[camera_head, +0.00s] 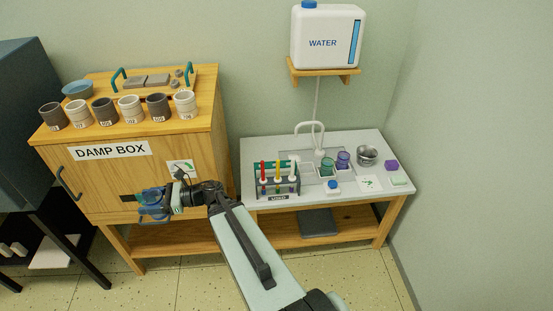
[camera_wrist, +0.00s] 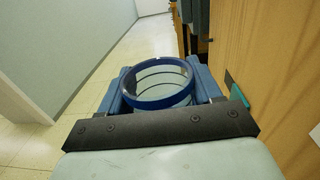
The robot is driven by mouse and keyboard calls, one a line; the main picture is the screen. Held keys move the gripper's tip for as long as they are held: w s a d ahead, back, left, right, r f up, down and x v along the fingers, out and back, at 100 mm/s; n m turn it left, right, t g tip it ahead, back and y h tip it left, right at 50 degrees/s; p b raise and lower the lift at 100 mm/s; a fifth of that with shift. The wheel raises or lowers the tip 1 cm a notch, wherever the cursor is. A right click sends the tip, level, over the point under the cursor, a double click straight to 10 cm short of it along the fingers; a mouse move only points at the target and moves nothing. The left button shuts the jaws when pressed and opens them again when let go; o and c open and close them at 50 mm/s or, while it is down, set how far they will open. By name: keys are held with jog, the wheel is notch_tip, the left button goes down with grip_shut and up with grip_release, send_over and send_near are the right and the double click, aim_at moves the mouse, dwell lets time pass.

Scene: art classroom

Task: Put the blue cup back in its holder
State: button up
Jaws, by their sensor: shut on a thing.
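The blue cup is clear with a dark blue rim (camera_wrist: 160,104), and it sits between my jaws in the wrist view, its open mouth facing the camera. My gripper (camera_head: 156,206) is shut on this cup (camera_head: 151,197) in the head view, in front of the damp box's lower door. The cup's body is partly hidden by the fingers. On the grey table to the right, a white holder (camera_head: 312,173) stands near the tap, with a green cup (camera_head: 327,166) and a purple cup (camera_head: 343,159) at it. My gripper is well left of the holder.
The wooden damp box (camera_head: 110,185) is close behind my gripper, with several pots on top. A rack of coloured tubes (camera_head: 277,180), a white item with a blue top (camera_head: 333,186) and a metal bowl (camera_head: 367,156) stand on the table (camera_head: 262,150).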

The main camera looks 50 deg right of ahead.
jog(key=s+d+f+m+t+h, duration=0.2)
jog(key=s+d+f+h, duration=0.15)
jog(key=d, duration=0.35)
jog(key=s+d+f+m+t+h, duration=0.1)
jog(key=s+d+f+m+h, duration=0.15)
jog(key=d+f, duration=0.4)
jog(key=s+d+f+m+t+h, duration=0.1)
jog(key=s+d+f+t+h, duration=0.2)
jog(key=d, duration=0.6)
jog(key=s+d+f+m+g+h, duration=0.2)
jog(key=s+d+m+h, duration=0.4)
jog(key=s+d, duration=0.5)
jog(key=s+d+f+m+g+h, duration=0.2)
jog(key=s+d+m+h, duration=0.4)
jog(key=s, duration=1.3)
jog(key=shift+s+d+f+g+h, duration=0.3)
jog(key=shift+d+h, duration=1.9)
jog(key=shift+d, duration=0.5)
jog(key=shift+m, duration=0.25)
jog(key=x, duration=3)
jog(key=shift+w, duration=0.1)
jog(key=x, duration=0.2)
jog(key=shift+w+d, duration=0.2)
jog(key=shift+s+a+f, duration=0.15)
jog(key=shift+f, duration=0.6)
jog(key=shift+s+a+f, duration=0.1)
jog(key=shift+f, duration=0.65)
